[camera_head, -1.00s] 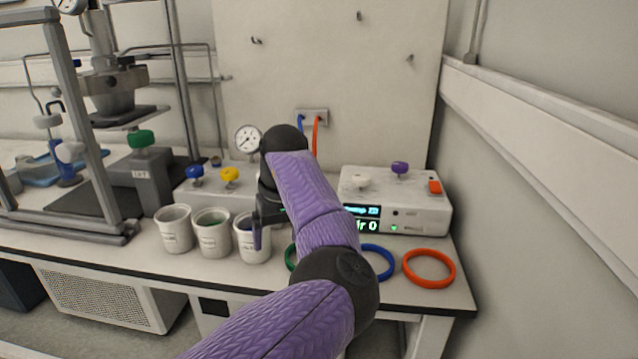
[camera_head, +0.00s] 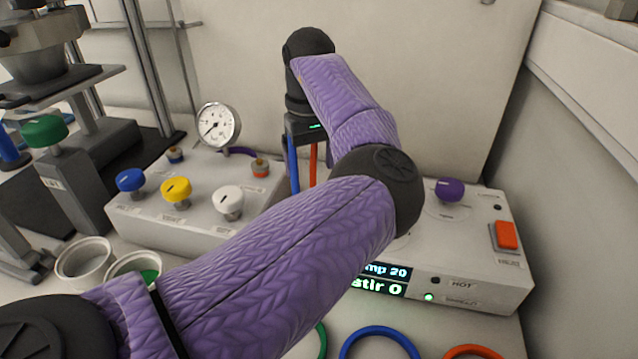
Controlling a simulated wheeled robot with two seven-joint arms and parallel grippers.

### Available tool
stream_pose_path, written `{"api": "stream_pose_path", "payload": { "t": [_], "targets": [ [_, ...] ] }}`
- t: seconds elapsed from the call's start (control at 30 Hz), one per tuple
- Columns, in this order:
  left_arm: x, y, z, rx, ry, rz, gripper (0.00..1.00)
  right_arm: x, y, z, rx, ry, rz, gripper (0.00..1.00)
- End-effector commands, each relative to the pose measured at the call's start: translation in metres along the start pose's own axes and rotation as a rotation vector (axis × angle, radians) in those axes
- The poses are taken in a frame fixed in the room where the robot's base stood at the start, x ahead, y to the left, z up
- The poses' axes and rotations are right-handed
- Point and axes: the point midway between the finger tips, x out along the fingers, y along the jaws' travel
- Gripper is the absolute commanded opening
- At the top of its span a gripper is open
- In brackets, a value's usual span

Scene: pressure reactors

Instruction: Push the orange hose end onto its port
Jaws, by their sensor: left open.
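My left gripper (camera_head: 304,140) is high in front of the panel, right of that fitting. My right gripper is out of view.
Blue (camera_head: 130,180), yellow (camera_head: 176,190) and white (camera_head: 229,200) knobs and a pressure gauge (camera_head: 218,125) stand on the valve box. A hotplate box (camera_head: 470,245) is at right. White cups (camera_head: 84,262) and coloured rings (camera_head: 378,338) lie in front.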

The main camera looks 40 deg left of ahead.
Motion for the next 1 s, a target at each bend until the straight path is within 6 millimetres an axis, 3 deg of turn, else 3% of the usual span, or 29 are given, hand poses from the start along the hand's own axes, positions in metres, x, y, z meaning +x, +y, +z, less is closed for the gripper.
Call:
{"api": "stream_pose_path", "payload": {
  "t": [0.27,0.57,0.87,1.0],
  "targets": [
    [0.003,0.000,0.000,0.000,0.000,-0.001,0.85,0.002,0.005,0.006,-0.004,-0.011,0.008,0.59],
    [0.048,0.001,0.000,0.000,-0.001,-0.003,0.85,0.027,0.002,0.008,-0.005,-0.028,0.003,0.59],
    [0.048,0.000,0.000,0.000,0.001,0.000,0.85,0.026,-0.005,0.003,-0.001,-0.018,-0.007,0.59],
    [0.060,0.002,0.000,0.000,0.000,-0.002,0.85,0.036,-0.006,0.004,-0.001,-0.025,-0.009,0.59]
  ]
}}
